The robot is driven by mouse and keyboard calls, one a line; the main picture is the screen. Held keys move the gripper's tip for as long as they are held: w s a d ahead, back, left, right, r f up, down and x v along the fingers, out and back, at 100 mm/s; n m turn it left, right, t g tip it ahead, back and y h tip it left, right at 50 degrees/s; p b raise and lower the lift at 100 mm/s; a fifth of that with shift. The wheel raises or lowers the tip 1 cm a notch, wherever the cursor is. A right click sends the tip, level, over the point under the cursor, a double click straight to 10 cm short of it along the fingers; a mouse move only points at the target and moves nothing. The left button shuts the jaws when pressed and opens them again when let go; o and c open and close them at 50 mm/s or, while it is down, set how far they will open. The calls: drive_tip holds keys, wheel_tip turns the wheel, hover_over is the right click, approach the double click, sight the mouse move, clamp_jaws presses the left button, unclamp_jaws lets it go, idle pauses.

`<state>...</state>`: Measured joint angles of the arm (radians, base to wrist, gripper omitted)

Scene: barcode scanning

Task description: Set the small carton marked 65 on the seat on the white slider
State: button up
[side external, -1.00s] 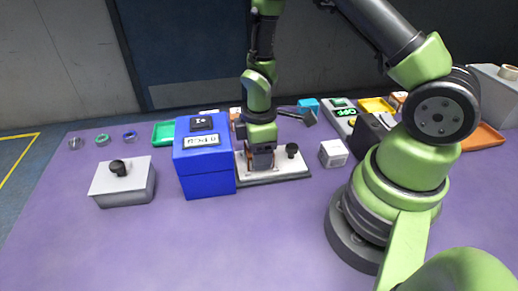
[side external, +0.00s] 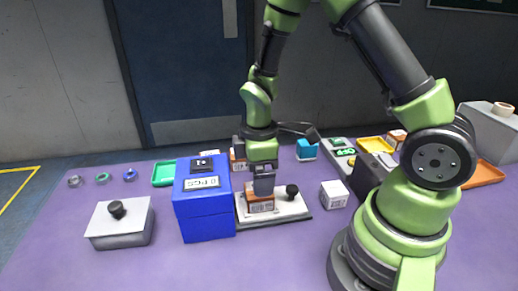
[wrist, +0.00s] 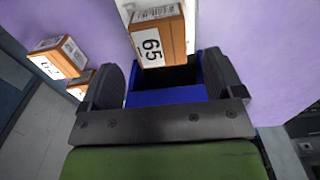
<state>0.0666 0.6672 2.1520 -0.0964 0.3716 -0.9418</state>
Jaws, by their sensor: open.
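The small carton marked 65 (wrist: 152,45) is orange-brown with a white label. In the side view the carton (side external: 260,203) stands on the white slider (side external: 287,209), just right of the blue box. The seat under it is hidden by the carton. My gripper (side external: 264,186) is directly above the carton, pointing down. In the wrist view my gripper (wrist: 165,85) has its fingers wide apart, with the carton beyond their tips and nothing held. A strip of the white slider (wrist: 125,8) shows beside the carton there.
The blue box (side external: 205,213) stands close left of the slider. A grey box with a black knob (side external: 121,224) is farther left. A white carton (side external: 334,194) sits to the right. Two other cartons (wrist: 58,57) lie left in the wrist view. The purple front table is clear.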

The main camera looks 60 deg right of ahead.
drive_tip(key=s+a+r+m+t, duration=0.25)
drive_tip(key=r+m, duration=0.25)
drive_tip(key=r, duration=1.1)
drive_tip(key=s+a+r+m+t+y, duration=0.2)
drive_tip(key=s+r+m+t, duration=0.2)
drive_tip(key=s+r+m, duration=0.2)
drive_tip(key=s+m, duration=0.2)
drive_tip(key=s, duration=0.1)
drive_tip(key=shift+s+r+t, duration=0.2)
drive_tip(key=shift+s+t, duration=0.15)
